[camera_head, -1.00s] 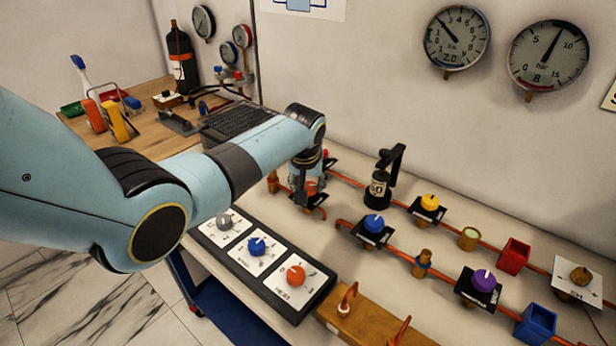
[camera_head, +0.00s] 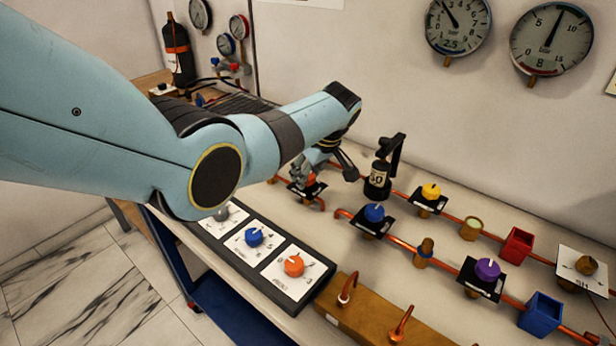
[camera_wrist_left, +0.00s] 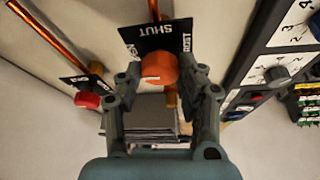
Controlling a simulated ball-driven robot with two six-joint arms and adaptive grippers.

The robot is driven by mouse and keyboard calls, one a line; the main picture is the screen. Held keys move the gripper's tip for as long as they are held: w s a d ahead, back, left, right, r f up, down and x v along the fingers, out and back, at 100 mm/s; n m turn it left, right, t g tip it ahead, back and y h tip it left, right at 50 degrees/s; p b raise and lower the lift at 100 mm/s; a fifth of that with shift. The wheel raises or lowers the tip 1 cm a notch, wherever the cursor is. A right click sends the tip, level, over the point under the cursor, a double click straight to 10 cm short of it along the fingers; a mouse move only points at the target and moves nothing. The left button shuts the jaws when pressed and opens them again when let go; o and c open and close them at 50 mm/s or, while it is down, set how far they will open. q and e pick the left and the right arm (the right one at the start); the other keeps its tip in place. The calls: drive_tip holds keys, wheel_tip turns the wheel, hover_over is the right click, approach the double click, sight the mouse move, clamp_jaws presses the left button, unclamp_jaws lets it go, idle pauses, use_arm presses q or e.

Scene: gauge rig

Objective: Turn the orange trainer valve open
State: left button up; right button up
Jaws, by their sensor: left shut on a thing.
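The orange trainer valve (camera_wrist_left: 160,69) is a round knob on a black plate printed SHUT (camera_wrist_left: 155,36) in the left wrist view. A pale mark shows on the knob. My left gripper (camera_wrist_left: 163,74) has its two fingers on either side of this knob and is shut on it. In the head view, the orange valve (camera_head: 311,181) is partly hidden under the left gripper (camera_head: 318,172), on the copper pipe at the back of the bench. My right gripper is out of view.
A red knob (camera_wrist_left: 88,101) sits near the left finger. A black stand marked 50 (camera_head: 377,178) is right of the gripper. Blue (camera_head: 374,212), yellow (camera_head: 430,191) and purple (camera_head: 487,270) knobs lie farther right. A panel with another orange knob (camera_head: 294,265) is in front.

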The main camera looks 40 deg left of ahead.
use_arm(q)
drive_tip(key=shift+n, duration=0.4)
drive_tip(key=o, duration=1.1)
drive_tip(key=shift+o, duration=0.2)
drive_tip(key=w+v, duration=0.1)
drive_tip(key=v, duration=1.1)
drive_tip(key=shift+s, duration=0.25)
